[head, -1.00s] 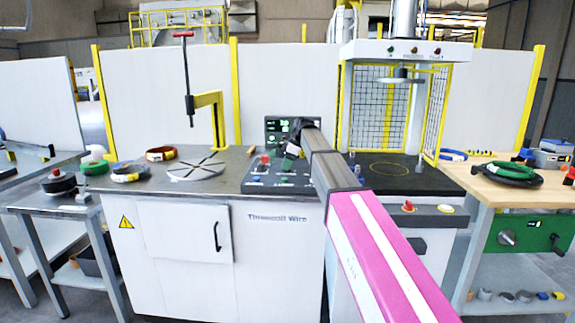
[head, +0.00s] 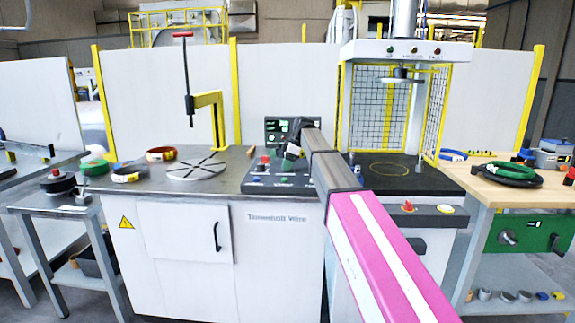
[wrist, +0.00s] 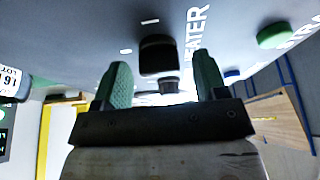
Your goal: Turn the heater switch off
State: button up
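The heater switch appears as a black knob (wrist: 158,55) on the dark panel in the wrist view, beside the white "HEATER" lettering (wrist: 196,32). My gripper (wrist: 161,68) has its two green fingers apart, one on each side of the knob in the picture, with nothing held. I cannot tell whether a finger touches the knob. In the head view my gripper (head: 292,153) is low over the control panel (head: 262,181), and my arm and wrist hide part of that panel, including the switch.
A red button (head: 264,160) stands on the panel's left. A green button (wrist: 275,35) shows in the wrist view. A display (head: 278,128) stands behind my gripper. The yellow press arm (head: 212,102) and slotted disc (head: 197,171) are to the left; a caged press (head: 398,100) is right.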

jog(key=v, duration=1)
jog(key=shift+r, duration=0.4)
jog(key=shift+s+d, duration=0.1)
jog(key=shift+s, duration=0.05)
